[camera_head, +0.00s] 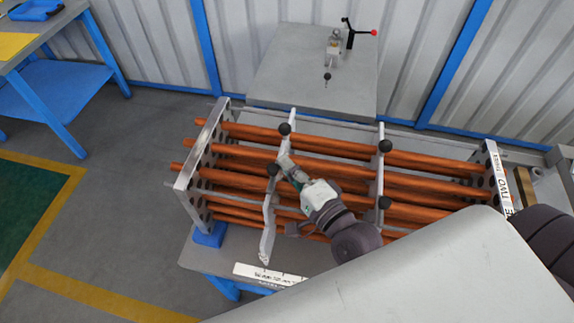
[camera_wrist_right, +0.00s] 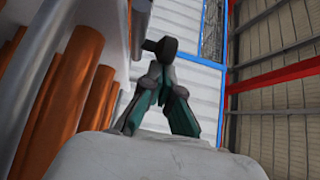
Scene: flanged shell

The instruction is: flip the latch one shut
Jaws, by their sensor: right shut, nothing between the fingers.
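A frame of silver plates holds several long orange tubes (camera_head: 430,158) on a workbench. Black round knobs sit at the plates: an upper-left one (camera_head: 285,129), a lower-left one (camera_head: 273,170), an upper-right one (camera_head: 385,146) and a lower-right one (camera_head: 384,203). I cannot tell which belongs to latch one. My right gripper (camera_head: 287,165) is shut and empty, reaching over the tubes beside the left inner plate, close to the lower-left knob. In the right wrist view a black knob (camera_wrist_right: 160,47) shows just past the fingertips; contact is unclear. My left gripper is not in view.
The left end plate (camera_head: 203,140) and right end plate (camera_head: 500,180) bound the tubes. A grey table (camera_head: 290,75) behind carries a clamp device with a red-tipped handle (camera_head: 362,32). A blue-legged bench (camera_head: 60,88) stands far left. The floor left of the frame is clear.

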